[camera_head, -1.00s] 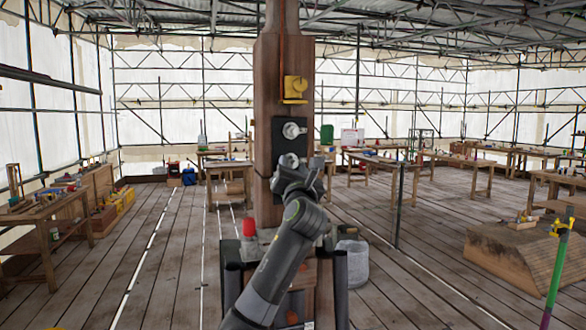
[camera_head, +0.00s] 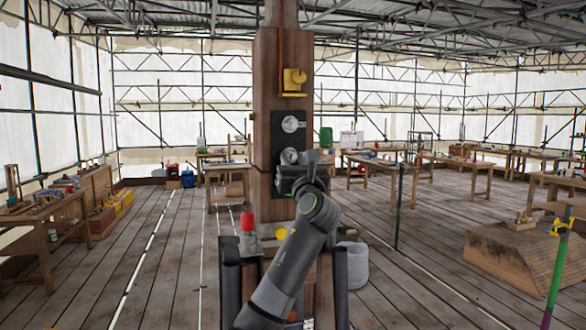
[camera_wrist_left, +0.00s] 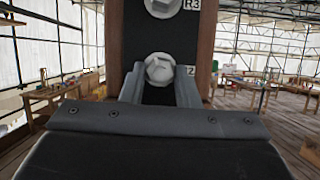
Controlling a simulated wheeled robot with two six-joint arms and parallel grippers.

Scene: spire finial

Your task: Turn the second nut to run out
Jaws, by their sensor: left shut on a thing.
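A dark wooden post (camera_head: 266,100) stands upright in the middle of the head view. A black plate (camera_head: 277,128) on its face carries an upper nut (camera_head: 291,124) and a lower nut (camera_head: 289,156), both silver. In the left wrist view the lower nut (camera_wrist_left: 158,70) sits between the two fingers of my left gripper (camera_wrist_left: 159,82), which is shut on it. The upper nut (camera_wrist_left: 162,6) has a label R3 beside it; the lower label is partly hidden. My left gripper also shows in the head view (camera_head: 291,167), with the wrist hiding part of the plate. My right gripper is out of view.
A yellow bracket (camera_head: 293,83) is fixed to the post above the plate. A red-topped item (camera_head: 248,222) and a yellow knob (camera_head: 281,233) sit low at the post. A pale bucket (camera_head: 353,265) stands at right. Workbenches line the sides; the plank floor between is open.

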